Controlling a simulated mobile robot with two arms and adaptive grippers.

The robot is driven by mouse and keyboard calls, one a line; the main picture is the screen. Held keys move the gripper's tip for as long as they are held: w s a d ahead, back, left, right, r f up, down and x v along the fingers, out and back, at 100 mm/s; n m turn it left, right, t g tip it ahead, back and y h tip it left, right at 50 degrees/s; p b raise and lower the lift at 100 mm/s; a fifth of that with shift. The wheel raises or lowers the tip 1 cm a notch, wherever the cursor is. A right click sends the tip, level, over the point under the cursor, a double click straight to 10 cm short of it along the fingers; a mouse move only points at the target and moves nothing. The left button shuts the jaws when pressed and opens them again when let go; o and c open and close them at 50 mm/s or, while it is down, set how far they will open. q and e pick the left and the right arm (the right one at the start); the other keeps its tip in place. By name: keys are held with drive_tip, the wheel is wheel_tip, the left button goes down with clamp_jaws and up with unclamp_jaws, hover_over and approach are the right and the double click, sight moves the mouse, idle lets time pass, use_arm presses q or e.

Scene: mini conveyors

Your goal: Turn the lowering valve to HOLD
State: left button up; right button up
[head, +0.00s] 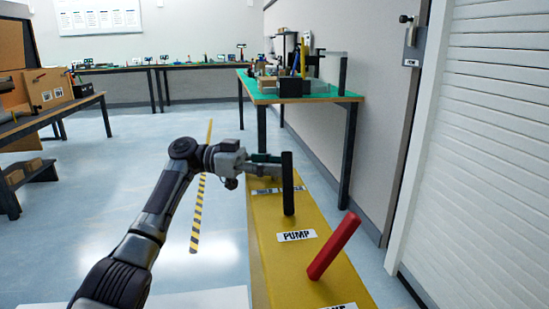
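A yellow panel (262,228) runs away from me at the lower middle. On it stands an upright black lever (288,190), behind a white PUMP label (297,235). Nearer, a red lever (333,246) leans up and to the right, with another label (343,306) cut off at the bottom edge. Which of these is the lowering valve I cannot read for certain. A farther label (272,190) is partly covered by the black lever. My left gripper (268,165) is above the panel's far part, its tips close to the black lever; contact and finger opening are unclear. My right gripper is out of view.
A green-topped table (262,92) with equipment stands beyond the panel. A grey wall and white shutter (480,150) close off the right side. A workbench with boxes (60,115) is at the left. The floor (120,160) between is open, with a yellow-black striped strip (197,215).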

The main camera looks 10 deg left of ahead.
use_arm(q)
drive_tip(key=shift+m+g+p, duration=0.3)
drive_tip(key=shift+m+g, duration=0.2)
drive_tip(key=shift+g, duration=0.6)
drive_tip(key=o, duration=1.2)
wheel_tip(320, 180, up, 10)
drive_tip(key=shift+f, duration=0.1)
